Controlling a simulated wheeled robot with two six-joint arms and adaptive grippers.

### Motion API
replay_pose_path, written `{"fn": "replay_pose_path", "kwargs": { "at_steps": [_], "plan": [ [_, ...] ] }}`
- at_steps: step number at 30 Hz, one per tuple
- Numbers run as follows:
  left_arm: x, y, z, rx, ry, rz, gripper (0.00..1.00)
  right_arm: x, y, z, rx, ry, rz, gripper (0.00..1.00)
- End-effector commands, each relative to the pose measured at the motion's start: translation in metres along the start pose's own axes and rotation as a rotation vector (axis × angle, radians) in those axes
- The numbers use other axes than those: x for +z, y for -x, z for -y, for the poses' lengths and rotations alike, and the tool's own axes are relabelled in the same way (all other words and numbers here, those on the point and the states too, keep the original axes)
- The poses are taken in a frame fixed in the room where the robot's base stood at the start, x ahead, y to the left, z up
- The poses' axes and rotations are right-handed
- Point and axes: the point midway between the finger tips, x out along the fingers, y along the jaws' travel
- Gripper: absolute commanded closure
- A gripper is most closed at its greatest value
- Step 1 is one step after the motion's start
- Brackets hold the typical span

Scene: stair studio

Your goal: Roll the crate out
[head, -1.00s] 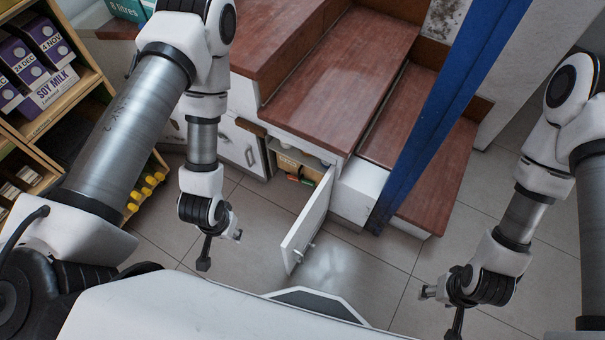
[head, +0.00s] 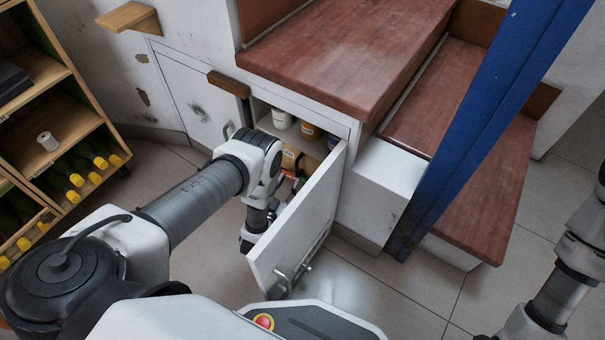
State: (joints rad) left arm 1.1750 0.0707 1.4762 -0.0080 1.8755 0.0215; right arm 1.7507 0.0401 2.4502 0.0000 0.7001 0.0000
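No crate can be made out for certain. The low cupboard under the stairs stands open, its white door (head: 300,225) swung out toward me with a metal handle (head: 293,275). Inside, a white tub (head: 282,119) and an orange-brown jar (head: 310,131) stand on a shelf. Below them is a brownish, box-like thing (head: 291,158), partly hidden by my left wrist. My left gripper (head: 255,238) points down in front of the opening, left of the door; its fingers are partly hidden, and I cannot tell whether they are open. My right arm shows at the lower right, its fingers out of frame.
Wooden stair treads (head: 345,60) rise above the cupboard. A blue post (head: 480,130) slants down right of the door. A shelf unit with yellow-capped bottles (head: 88,172) stands at the left. A small wooden ledge (head: 128,17) is on the wall. Tiled floor (head: 375,290) is open at the front right.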

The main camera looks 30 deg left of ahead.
Motion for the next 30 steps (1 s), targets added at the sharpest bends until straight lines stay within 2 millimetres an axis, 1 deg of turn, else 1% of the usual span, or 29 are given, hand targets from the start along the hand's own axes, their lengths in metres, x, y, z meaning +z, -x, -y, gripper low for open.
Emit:
{"fn": "replay_pose_path", "kwargs": {
  "at_steps": [6,10,14,20,21,23,24,30],
  "plan": [
    [0.002,-0.041,0.0,0.0,0.0,-0.003,0.63,0.0,-0.022,0.0,0.0,0.0,0.0,0.46],
    [0.002,-0.062,0.0,0.0,0.0,0.0,0.63,0.0,-0.03,0.0,0.0,-0.001,0.0,0.46],
    [-0.001,-0.071,0.0,0.0,0.0,0.002,0.63,0.0,-0.032,0.0,0.0,-0.002,-0.001,0.46],
    [-0.002,-0.071,0.0,0.0,0.0,0.004,0.63,0.0,-0.031,0.0,0.0,-0.002,-0.001,0.46],
    [-0.002,-0.071,0.0,0.0,0.0,0.004,0.77,0.0,-0.031,0.0,0.0,-0.002,-0.001,0.46],
    [-0.002,-0.071,0.0,0.0,0.0,0.004,0.98,0.0,-0.031,0.0,0.0,-0.002,-0.001,0.46],
    [-0.002,-0.071,0.0,0.0,0.0,0.004,1.0,0.0,-0.031,0.0,0.0,-0.002,-0.001,0.46],
    [-0.002,-0.071,0.0,0.0,0.0,0.004,1.0,0.0,-0.031,0.0,0.0,-0.002,-0.001,0.46]
  ]
}}
